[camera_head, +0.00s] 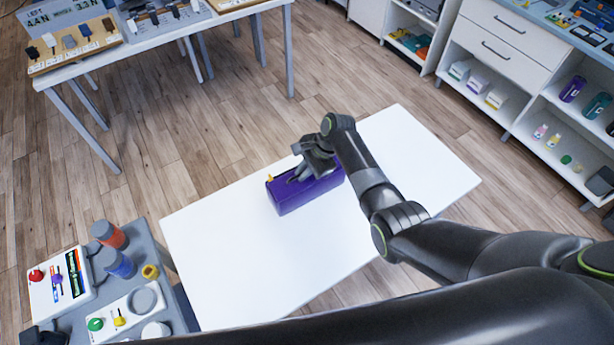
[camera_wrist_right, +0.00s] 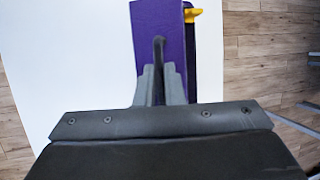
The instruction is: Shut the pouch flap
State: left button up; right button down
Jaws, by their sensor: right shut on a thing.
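The purple pouch (camera_head: 306,196) sits on the white table (camera_head: 225,262), its long side toward my head camera. A small yellow tab (camera_head: 270,178) sticks up at its left end. My right gripper (camera_head: 298,177) is over the top of the pouch. In the right wrist view, the fingers (camera_wrist_right: 160,88) are closed around a thin dark upright piece (camera_wrist_right: 159,55) against the purple pouch (camera_wrist_right: 152,25). The yellow tab (camera_wrist_right: 193,14) shows at the pouch's right edge there. I cannot tell the flap's exact angle, as the gripper covers part of the top. My left gripper is out of view.
The white table is otherwise bare around the pouch. A grey cart (camera_head: 166,262) with canisters and control panels stands at the lower left. A display table (camera_head: 165,43) is at the upper left. White shelves (camera_head: 515,75) stand at the upper right. The wooden floor between is clear.

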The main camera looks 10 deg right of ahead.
jog(key=w+g+b, duration=0.1)
jog(key=b, duration=0.1)
jog(key=w+f+g+h+b, duration=0.1)
jog(key=g+b, duration=0.1)
jog(key=b, duration=0.1)
jog(key=shift+a+f+m+b, duration=0.2)
jog(key=shift+a+m+b, duration=0.1)
jog(key=shift+a+b, duration=0.1)
jog(key=shift+w+a+g+h+b, duration=0.15)
jog(key=shift+g+h+b, duration=0.4)
jog(key=shift+b, duration=1)
jog(key=c, duration=1.5)
grip_release()
jog(key=shift+c, duration=0.2)
jog(key=shift+w+d+r, duration=0.2)
jog(key=shift+w+r, duration=0.05)
jog(key=shift+r, duration=0.25)
jog(key=b+v, duration=0.3)
jog(key=v, duration=1.3)
jog(key=shift+w+d, duration=0.2)
